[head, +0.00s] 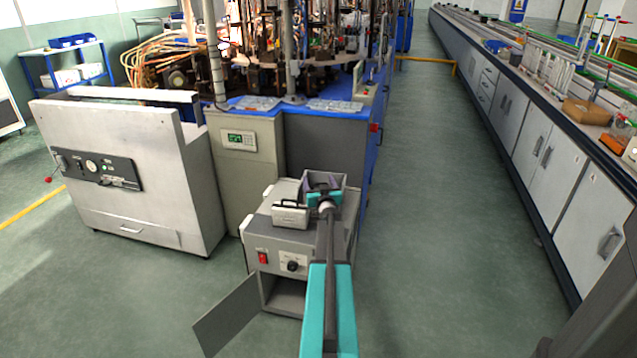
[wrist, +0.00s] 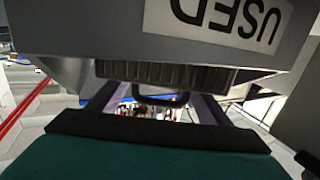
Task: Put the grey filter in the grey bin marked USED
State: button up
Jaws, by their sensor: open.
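The grey bin (head: 339,191) sits on top of the grey cabinet in the head view. The wrist view shows its wall close up, with the USED label (wrist: 228,20) upside down. A dark grey pleated strip, which looks like the grey filter (wrist: 165,74), shows along the bin's edge in the wrist view; most of it is hidden. A dark loop (wrist: 162,98) sits at its middle. My gripper (head: 322,188) is at the bin in the head view. Its fingers (wrist: 155,104) are spread apart in the wrist view, with no clear grip on anything.
The grey cabinet (head: 312,241) has an open door (head: 228,317) at its lower front. A grey handled box (head: 291,215) sits on it, left of the bin. A large machine (head: 300,100) stands behind. The floor (head: 430,230) to the right is clear.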

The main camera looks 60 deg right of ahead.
jog(key=p+v, duration=0.1)
jog(key=v, duration=1)
jog(key=shift+s, duration=0.15)
jog(key=shift+a, duration=0.1)
dwell(0.9)
